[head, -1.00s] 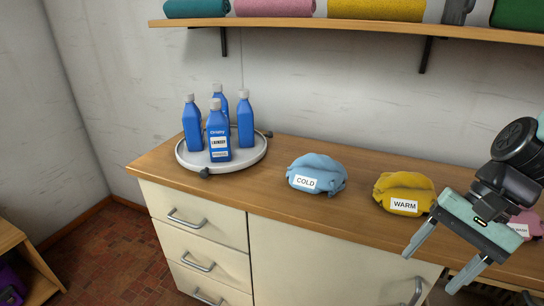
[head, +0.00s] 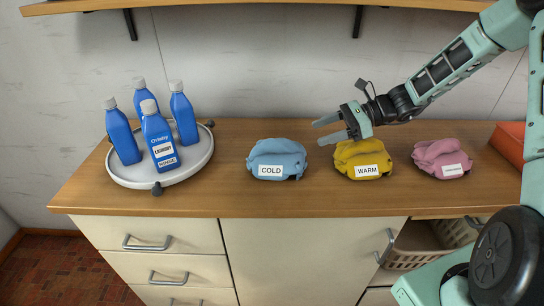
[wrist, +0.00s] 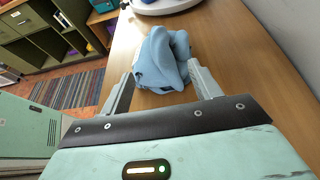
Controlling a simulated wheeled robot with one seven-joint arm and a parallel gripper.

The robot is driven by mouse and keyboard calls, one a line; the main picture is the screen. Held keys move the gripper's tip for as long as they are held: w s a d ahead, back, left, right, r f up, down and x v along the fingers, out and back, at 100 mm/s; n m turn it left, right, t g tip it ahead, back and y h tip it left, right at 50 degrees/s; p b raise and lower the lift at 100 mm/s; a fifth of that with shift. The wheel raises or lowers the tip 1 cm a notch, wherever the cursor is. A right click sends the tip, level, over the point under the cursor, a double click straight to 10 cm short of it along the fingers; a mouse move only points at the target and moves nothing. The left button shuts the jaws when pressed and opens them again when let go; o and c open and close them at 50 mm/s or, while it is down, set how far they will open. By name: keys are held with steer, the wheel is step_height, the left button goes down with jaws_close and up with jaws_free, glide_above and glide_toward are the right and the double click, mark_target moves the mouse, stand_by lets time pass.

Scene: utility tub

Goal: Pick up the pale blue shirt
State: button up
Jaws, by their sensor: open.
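The pale blue shirt (head: 277,159) is a folded bundle with a white "COLD" label, on the wooden counter left of the yellow bundle. My gripper (head: 322,131) is open and empty, up and to the right of the shirt, with its fingers pointing left toward it. In the wrist view the shirt (wrist: 163,60) lies beyond and between my two spread fingertips (wrist: 163,82), apart from them as far as I can tell.
A yellow bundle (head: 361,158) labelled "WARM" sits below my gripper, and a pink bundle (head: 441,158) is further right. A round grey tray (head: 191,165) with several blue bottles stands left of the shirt. The counter is clear between tray and shirt. A shelf (head: 245,3) runs above.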

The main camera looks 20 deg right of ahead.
mark_target(291, 141)
steer(key=x, duration=0.6)
steer(key=shift+a+f, duration=0.15)
steer(key=shift+a, duration=0.2)
steer(key=shift+p+x, duration=0.45)
steer(key=shift+x, duration=2.3)
steer(key=shift+w, duration=0.1)
steer(key=c, duration=1.2)
